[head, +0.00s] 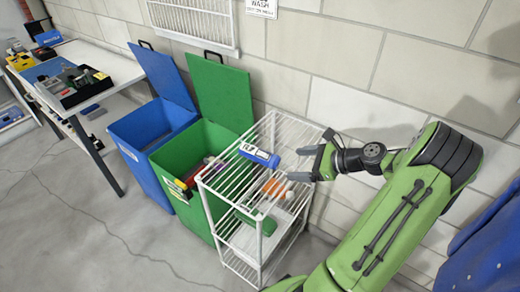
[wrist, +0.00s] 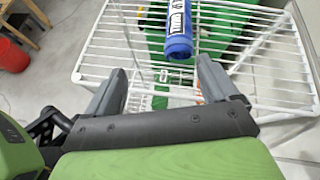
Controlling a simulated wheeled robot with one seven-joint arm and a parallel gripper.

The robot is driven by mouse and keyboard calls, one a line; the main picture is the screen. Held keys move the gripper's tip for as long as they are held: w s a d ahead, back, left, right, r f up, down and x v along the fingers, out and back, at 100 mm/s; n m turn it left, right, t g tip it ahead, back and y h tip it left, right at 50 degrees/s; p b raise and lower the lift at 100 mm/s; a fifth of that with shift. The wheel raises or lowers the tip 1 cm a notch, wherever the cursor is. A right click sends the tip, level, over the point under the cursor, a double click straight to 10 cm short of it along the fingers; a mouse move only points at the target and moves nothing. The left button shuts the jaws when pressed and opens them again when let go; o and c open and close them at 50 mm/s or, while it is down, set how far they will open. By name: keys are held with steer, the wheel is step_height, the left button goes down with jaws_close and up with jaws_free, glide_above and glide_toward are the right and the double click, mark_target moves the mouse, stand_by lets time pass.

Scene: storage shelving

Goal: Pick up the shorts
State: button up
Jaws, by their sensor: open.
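A blue rolled item with a white label (head: 262,157) lies on the top of the white wire rack. It looks like rolled cloth and may be the shorts, but I cannot tell for sure. It also shows at the top of the wrist view (wrist: 180,32), ahead of the fingers and nearer the right one. My gripper (head: 303,164) is open and empty, just right of the blue item and apart from it. In the wrist view its two fingers (wrist: 162,75) are spread wide with wire bars beyond them.
The white wire rack (head: 229,181) has lower shelves holding an orange item (head: 276,187) and a green item (head: 258,221). Open green (head: 168,160) and blue (head: 128,128) bins stand to the left. A block wall is close behind. Grey floor is clear in front.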

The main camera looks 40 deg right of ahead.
mark_target(270, 158)
steer(key=w+f+m+b, duration=0.1)
steer(key=w+f+b, duration=0.1)
steer(key=w, duration=0.2)
steer(key=w+a+f+m+t+b, duration=0.1)
steer(key=w+f+b, duration=0.1)
steer(key=w, duration=0.2)
steer(key=w+a+f+m+t+b, duration=0.1)
steer(key=w+f+b, duration=0.1)
steer(key=w, duration=0.1)
steer(key=shift+w+a+f+h, duration=0.1)
steer(key=shift+w+f+h, duration=0.2)
steer(key=shift+w, duration=0.1)
steer(key=shift+r, duration=0.1)
steer(key=c, duration=1.2)
steer(key=shift+o, duration=0.2)
step_height(270, 158, up, 10)
steer(key=p, duration=0.4)
steer(key=shift+p, duration=0.3)
